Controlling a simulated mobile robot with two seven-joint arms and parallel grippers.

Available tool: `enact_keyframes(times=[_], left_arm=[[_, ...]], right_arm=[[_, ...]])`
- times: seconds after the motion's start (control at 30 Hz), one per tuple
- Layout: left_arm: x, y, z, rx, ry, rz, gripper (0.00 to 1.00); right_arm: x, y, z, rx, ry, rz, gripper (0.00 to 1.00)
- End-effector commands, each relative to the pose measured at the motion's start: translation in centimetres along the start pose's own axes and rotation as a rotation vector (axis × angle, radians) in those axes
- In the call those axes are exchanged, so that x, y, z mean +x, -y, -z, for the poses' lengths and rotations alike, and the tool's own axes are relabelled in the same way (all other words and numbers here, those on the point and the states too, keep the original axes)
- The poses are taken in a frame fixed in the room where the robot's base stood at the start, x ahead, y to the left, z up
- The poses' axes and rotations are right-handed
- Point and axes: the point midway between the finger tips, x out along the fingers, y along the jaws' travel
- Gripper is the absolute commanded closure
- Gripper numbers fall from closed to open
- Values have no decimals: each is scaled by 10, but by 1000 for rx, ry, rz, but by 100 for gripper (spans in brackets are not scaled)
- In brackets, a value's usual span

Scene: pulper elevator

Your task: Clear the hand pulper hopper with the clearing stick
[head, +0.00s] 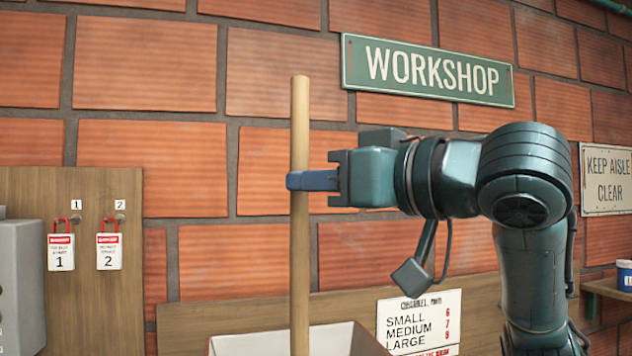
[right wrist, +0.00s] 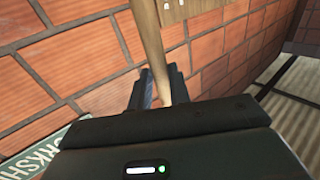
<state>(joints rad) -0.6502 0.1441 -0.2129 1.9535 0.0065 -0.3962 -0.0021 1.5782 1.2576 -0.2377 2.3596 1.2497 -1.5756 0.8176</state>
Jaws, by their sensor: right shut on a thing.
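The clearing stick (head: 300,130) is a long, pale wooden rod standing upright in the head view. My right gripper (head: 299,181) is shut around its upper part. The stick's lower end is hidden from view, down at the hopper (head: 280,344), a pale open-topped box at the bottom edge; I cannot tell how deep it reaches. In the right wrist view the stick (right wrist: 152,45) runs between the fingers (right wrist: 158,90). My left gripper is not in view.
A wooden board (head: 95,265) with two hanging danger tags is at left, beside a grey box (head: 22,285). A size chart (head: 420,322) stands behind the hopper at right. A brick wall backs everything. A small shelf (head: 606,289) holds a blue tin (head: 625,275).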

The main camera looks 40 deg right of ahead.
Motion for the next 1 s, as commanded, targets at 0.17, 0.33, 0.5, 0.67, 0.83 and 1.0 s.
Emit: enact_keyframes(times=[0.17,0.33,0.5,0.67,0.83,1.0], left_arm=[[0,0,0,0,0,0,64],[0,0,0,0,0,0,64],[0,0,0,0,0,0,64],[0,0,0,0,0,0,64],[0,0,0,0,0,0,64],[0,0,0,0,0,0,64]], right_arm=[[-3,3,0,0,0,0,100],[-3,3,0,0,0,0,100],[-12,12,1,-1,-5,4,100],[-26,26,1,-4,-7,4,100],[-41,41,1,-4,-6,5,100],[-55,56,1,-4,-4,6,100]])
